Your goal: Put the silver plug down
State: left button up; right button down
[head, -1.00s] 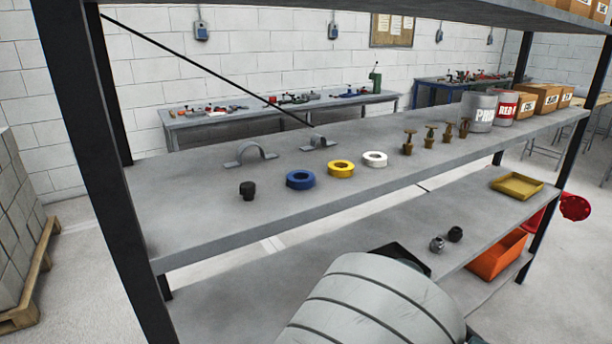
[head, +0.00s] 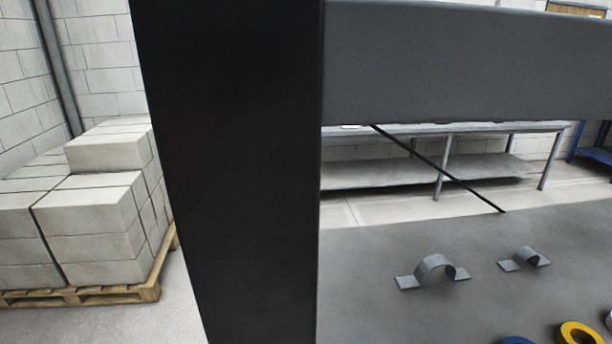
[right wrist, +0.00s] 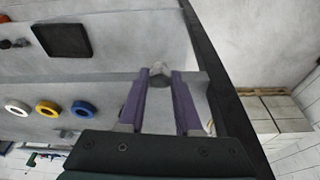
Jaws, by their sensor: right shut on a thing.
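The silver plug (right wrist: 160,70) shows as a small grey piece at the fingertips of my right gripper (right wrist: 160,84) in the right wrist view. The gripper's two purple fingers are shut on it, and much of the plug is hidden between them. It is held near the shelf's grey front edge, close to the dark upright post. In the head view neither gripper nor the plug shows.
The dark shelf post (head: 235,170) blocks much of the head view. Two pipe clamps (head: 433,272) and tape rings (head: 580,333) lie on the upper shelf. A black tray (right wrist: 62,40) lies on the lower shelf. Blocks (head: 90,215) stand on a pallet.

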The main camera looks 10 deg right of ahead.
jog(key=w+p, duration=0.1)
jog(key=w, duration=0.3)
jog(key=w+p, duration=0.1)
jog(key=w, duration=0.8)
jog(key=shift+w+a+r+p, duration=0.15)
jog(key=shift+a+p, duration=0.1)
jog(key=shift+p, duration=0.15)
jog(key=shift+w, duration=0.95)
notch_tip(320, 180, down, 3)
jog(key=shift+s+f+p, duration=0.1)
jog(key=shift+f+p, duration=0.1)
jog(key=shift+p, duration=0.1)
jog(key=shift+f, duration=0.15)
jog(key=shift+f, duration=0.2)
jog(key=c, duration=0.6)
grip_release()
